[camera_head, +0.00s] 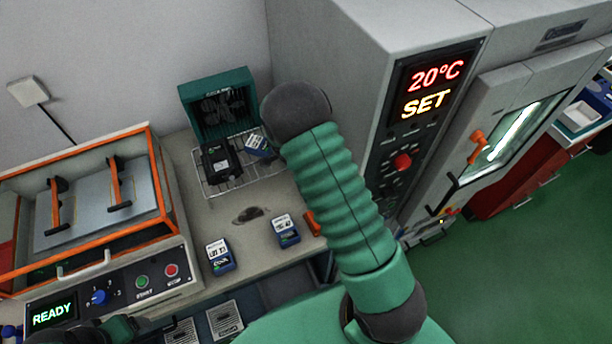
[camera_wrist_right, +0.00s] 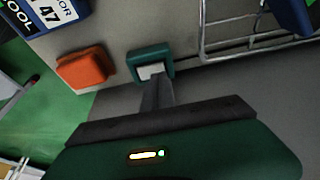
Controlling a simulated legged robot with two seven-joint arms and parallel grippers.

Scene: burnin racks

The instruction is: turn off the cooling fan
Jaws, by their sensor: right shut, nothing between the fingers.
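The cooling fan (camera_head: 218,105) is a teal box with a dark round grille, standing at the back of the bench against the wall. In the right wrist view a small teal-framed switch with a pale rocker (camera_wrist_right: 150,60) sits on the bench surface. My right gripper (camera_wrist_right: 155,88) is shut and empty, its fingertips at the near edge of that switch, overlapping it in the picture; I cannot tell if they touch. In the head view my right arm hides this gripper and the switch. My left gripper's fingers do not show.
A wire rack (camera_head: 240,170) holding dark modules stands before the fan. Labelled blue blocks (camera_head: 218,257) (camera_head: 286,230) sit on the bench. An orange piece (camera_wrist_right: 85,68) lies left of the switch. An orange-framed machine (camera_head: 110,200) is left; a grey chamber (camera_head: 345,60) is right.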

